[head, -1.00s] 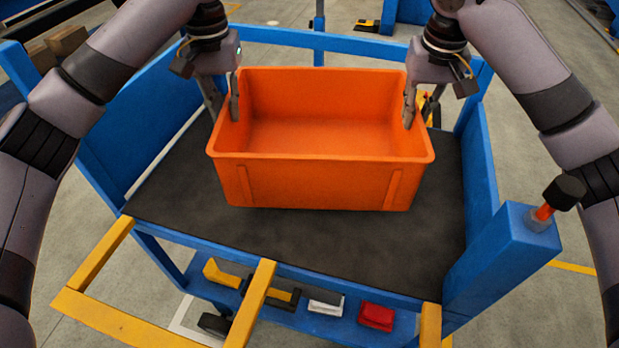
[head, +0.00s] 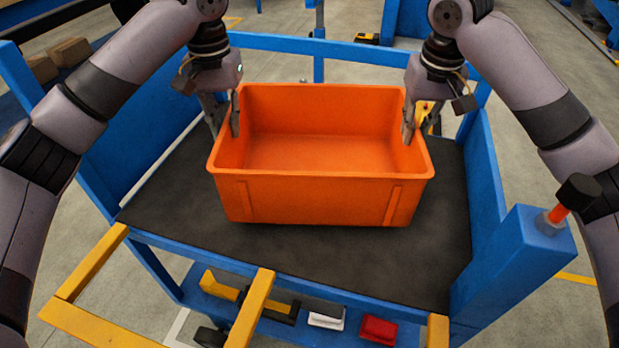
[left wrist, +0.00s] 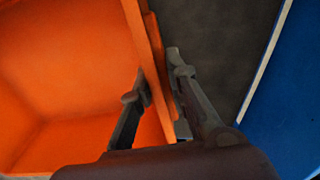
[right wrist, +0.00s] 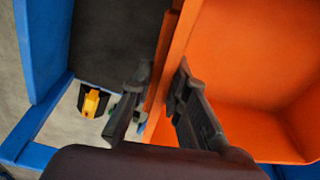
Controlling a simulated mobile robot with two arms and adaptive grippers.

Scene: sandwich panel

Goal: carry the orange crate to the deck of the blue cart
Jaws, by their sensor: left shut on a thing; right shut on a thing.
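The orange crate (head: 320,198) is empty and roughly level, over the dark deck (head: 290,255) of the blue cart (head: 500,265). I cannot tell whether its bottom touches the deck. My left gripper (head: 224,118) is shut on the crate's left wall, one finger inside and one outside. The left wrist view shows that wall (left wrist: 148,60) between the fingers. My right gripper (head: 410,125) is shut on the right wall in the same way. The right wrist view shows this wall (right wrist: 172,75) between the fingers. The crate hides the deck beneath it.
Blue side panels (head: 482,180) flank the deck left and right, and a blue rail (head: 290,42) runs along the back. Yellow handle bars (head: 255,310) stick out in front. A lower shelf holds a red item (head: 378,329) and a white item (head: 326,318).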

